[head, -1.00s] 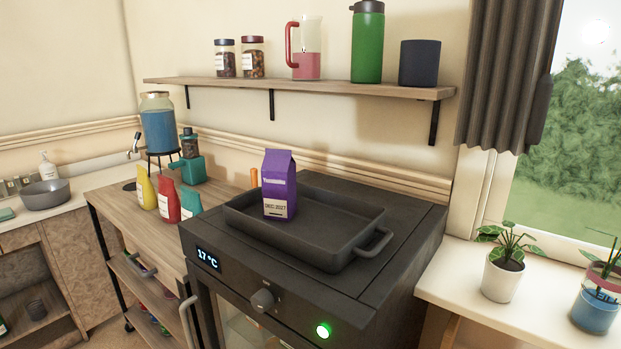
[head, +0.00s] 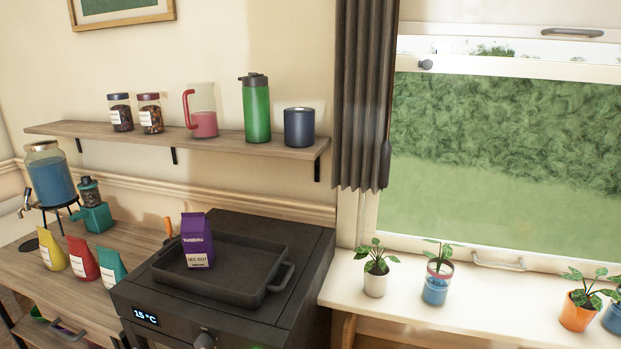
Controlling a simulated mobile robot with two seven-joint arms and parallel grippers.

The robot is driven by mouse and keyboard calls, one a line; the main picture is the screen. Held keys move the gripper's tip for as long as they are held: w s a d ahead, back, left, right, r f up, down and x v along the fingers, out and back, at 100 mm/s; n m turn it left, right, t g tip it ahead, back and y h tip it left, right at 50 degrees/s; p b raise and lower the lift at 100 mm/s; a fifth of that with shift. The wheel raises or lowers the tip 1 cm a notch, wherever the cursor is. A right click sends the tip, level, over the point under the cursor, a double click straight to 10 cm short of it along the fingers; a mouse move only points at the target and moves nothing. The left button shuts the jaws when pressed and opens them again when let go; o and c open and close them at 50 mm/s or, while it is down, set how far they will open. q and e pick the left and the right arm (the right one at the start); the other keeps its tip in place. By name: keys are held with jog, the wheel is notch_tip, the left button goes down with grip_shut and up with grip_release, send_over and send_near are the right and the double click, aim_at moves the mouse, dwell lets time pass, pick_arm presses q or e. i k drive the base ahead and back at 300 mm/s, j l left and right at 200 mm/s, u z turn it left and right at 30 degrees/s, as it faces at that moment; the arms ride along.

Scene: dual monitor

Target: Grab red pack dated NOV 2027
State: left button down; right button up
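A red pack (head: 83,260) with a white label stands on the wooden counter between a yellow pack (head: 52,251) and a teal pack (head: 111,266). The red pack's label is too small to read. A purple carton (head: 196,238) with a date label stands upright in the black tray (head: 238,297) on the oven. Its date is hard to read now, but it looked like DEC 2027 in the earlier head view. Neither of my grippers is in view.
The black oven (head: 292,305) stands right of the wooden counter (head: 30,290). A blue drink dispenser (head: 51,178) and a teal appliance (head: 94,217) are behind the packs. A shelf (head: 230,149) holds jars, a pitcher and a bottle. Potted plants (head: 375,280) stand on the white sill.

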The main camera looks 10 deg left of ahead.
aim_at(84, 265)
jog(key=j, duration=0.65)
jog(key=i+j, duration=0.15)
jog(key=j, duration=1.2)
jog(key=i+j+u, duration=0.1)
jog(key=j, duration=0.55)
jog(key=i+j, duration=0.15)
jog(key=j, duration=1.2)
jog(key=i+u, duration=0.05)
